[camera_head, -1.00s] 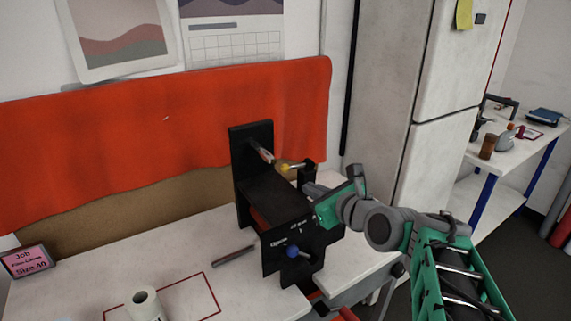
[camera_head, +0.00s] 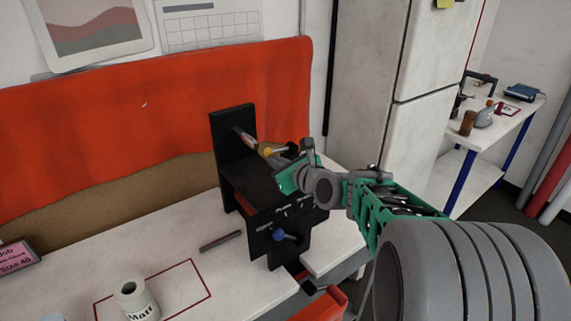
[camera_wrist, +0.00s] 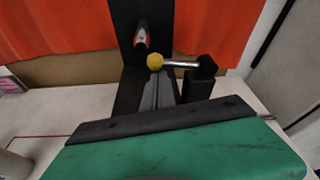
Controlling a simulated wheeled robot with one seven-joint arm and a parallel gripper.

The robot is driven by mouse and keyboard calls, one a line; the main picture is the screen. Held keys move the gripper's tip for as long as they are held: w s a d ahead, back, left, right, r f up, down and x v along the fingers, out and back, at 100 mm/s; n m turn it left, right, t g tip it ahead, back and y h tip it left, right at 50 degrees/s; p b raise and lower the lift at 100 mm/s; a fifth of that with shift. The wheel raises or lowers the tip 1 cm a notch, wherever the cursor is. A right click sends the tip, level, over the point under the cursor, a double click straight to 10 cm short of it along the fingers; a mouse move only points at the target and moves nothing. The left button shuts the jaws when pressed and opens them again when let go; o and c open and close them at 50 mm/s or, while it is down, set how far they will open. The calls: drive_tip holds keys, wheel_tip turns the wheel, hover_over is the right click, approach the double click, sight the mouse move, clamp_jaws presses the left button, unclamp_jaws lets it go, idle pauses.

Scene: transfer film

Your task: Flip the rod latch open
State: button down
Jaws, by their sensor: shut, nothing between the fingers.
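The rod latch shows in the wrist view as a silver rod (camera_wrist: 182,64) with a yellow ball knob (camera_wrist: 155,61) at its left end. The rod lies roughly level, and its right end meets a black post (camera_wrist: 204,75). In the head view the yellow knob (camera_head: 265,151) is on top of the black fixture (camera_head: 262,186), and my gripper hides most of the rod. My gripper (camera_head: 281,154) is shut and empty, close to the knob from the right. In the wrist view its fingertips (camera_wrist: 158,78) lie just below the knob; I cannot tell whether they touch.
A blue ball knob (camera_head: 278,234) is on the fixture's front. A silver and red tip (camera_wrist: 141,38) sticks out from the back panel. The refrigerator (camera_head: 375,90) stands behind right.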

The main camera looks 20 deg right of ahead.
drive_tip(key=shift+w+a+f, duration=0.15)
drive_tip(key=shift+w+f, duration=0.05)
drive_tip(key=shift+w, duration=0.3)
